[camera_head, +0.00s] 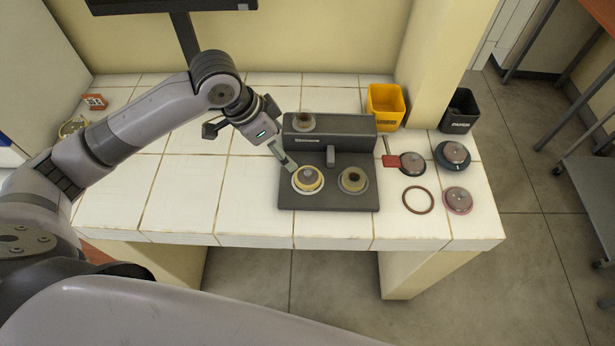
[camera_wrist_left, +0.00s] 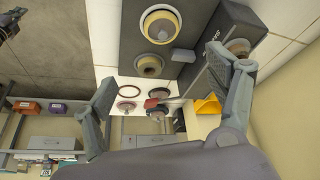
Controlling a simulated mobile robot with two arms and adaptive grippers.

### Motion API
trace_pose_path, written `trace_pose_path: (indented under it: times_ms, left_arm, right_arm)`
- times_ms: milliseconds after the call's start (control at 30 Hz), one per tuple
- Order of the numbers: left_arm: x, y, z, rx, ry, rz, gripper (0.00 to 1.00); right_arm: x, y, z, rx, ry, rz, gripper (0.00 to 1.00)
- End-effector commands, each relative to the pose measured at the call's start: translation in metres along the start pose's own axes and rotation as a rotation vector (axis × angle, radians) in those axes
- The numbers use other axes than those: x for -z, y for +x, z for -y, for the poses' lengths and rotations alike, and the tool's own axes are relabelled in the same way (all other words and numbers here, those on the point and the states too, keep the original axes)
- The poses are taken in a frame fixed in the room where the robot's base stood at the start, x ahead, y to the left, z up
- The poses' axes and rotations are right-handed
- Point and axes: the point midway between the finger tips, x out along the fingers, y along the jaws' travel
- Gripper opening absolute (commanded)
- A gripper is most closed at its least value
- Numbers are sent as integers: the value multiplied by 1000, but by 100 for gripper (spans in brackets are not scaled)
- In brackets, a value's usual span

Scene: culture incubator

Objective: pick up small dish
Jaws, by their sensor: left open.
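A dark grey two-part device (camera_head: 330,199) stands on the white tiled bench. Two round dishes sit on its low front part: a left one with a cream rim (camera_head: 308,179) and a smaller-looking right one with a brown centre (camera_head: 353,180). A third small round dish (camera_head: 303,122) sits on the raised back part. Which one is the small dish I cannot tell. My left gripper (camera_head: 250,149) is open and empty, above the bench at the device's left side. In the left wrist view its spread fingers (camera_wrist_left: 175,78) frame the scene, one finger partly covering the back dish (camera_wrist_left: 238,47).
Round lids (camera_head: 412,163) and a reddish ring (camera_head: 418,200) lie right of the device, with a red-ended tool (camera_head: 390,160). A yellow bin (camera_head: 385,107) and a black bin (camera_head: 459,112) stand behind. The bench's left half is mostly clear.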

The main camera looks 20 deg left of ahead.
Motion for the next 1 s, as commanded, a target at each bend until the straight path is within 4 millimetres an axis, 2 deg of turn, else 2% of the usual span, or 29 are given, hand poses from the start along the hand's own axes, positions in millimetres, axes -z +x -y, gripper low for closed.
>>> trace_pose_path:
  times_ms: [67,167,600,833,1000]
  left_arm:
    - [0,0,2,-3,-2,4,79]
    - [0,13,1,-7,-3,8,79]
    - [0,103,2,-3,-3,4,79]
    - [0,120,2,-1,0,3,79]
    - [-1,136,3,-4,-3,6,79]
  right_arm:
    - [0,-1,0,0,0,0,0]
    - [0,-5,0,0,0,0,0]
    - [2,-26,0,0,0,1,0]
    - [2,-28,0,0,0,1,0]
    - [3,-39,-1,0,0,1,0]
